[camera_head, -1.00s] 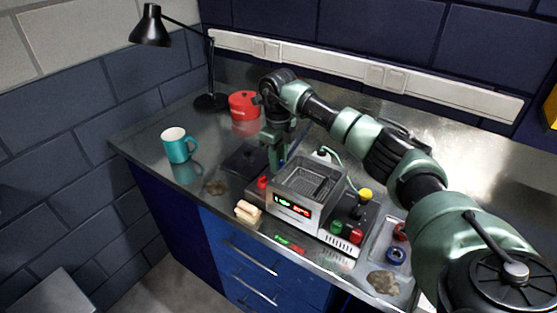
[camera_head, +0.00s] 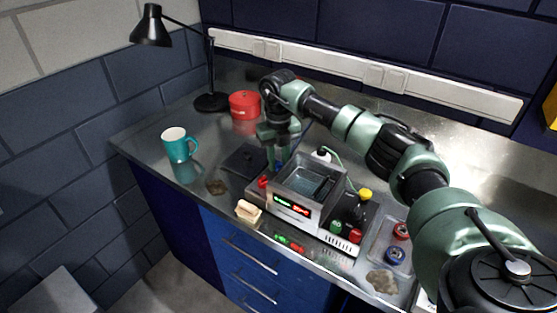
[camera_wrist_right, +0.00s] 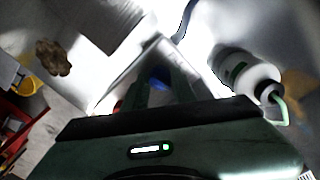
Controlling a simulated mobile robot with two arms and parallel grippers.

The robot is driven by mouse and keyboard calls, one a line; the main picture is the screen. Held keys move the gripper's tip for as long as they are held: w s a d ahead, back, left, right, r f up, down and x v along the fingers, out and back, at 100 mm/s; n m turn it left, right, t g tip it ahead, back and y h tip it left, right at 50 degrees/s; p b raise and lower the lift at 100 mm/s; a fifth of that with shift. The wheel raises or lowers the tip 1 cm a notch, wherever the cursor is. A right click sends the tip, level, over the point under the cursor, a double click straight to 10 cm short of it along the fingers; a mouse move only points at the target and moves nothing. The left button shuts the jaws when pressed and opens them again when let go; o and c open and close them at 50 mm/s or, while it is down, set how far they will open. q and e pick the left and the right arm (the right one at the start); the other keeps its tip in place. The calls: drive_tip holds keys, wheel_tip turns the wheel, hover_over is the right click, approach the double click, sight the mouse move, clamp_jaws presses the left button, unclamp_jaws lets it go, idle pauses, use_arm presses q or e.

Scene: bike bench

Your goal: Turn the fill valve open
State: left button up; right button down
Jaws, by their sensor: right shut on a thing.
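A grey open-topped tank unit (camera_head: 325,222) with a lit front display stands on the metal bench in the head view. A small blue knob (camera_head: 277,167), which looks like the fill valve, is at its back left corner. My right gripper (camera_head: 273,155) points down over this knob and is shut on it. In the right wrist view the blue knob (camera_wrist_right: 158,79) shows between the two fingers, partly hidden by them. A red knob (camera_head: 263,181) sits just in front. My left gripper is not in view.
A white bottle (camera_head: 321,154) with a green tube stands behind the tank. A dark flat pad (camera_head: 243,160), a teal mug (camera_head: 177,145), a red tin (camera_head: 244,104) and a black lamp (camera_head: 211,101) are to the left. A pale block (camera_head: 249,211) lies by the front edge.

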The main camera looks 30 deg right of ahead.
idle(0.4)
drive_tip(key=c, duration=1.1)
unclamp_jaws()
wheel_tip(320, 180, up, 8)
drive_tip(key=shift+f+b, duration=0.15)
drive_tip(key=shift+b, duration=0.9)
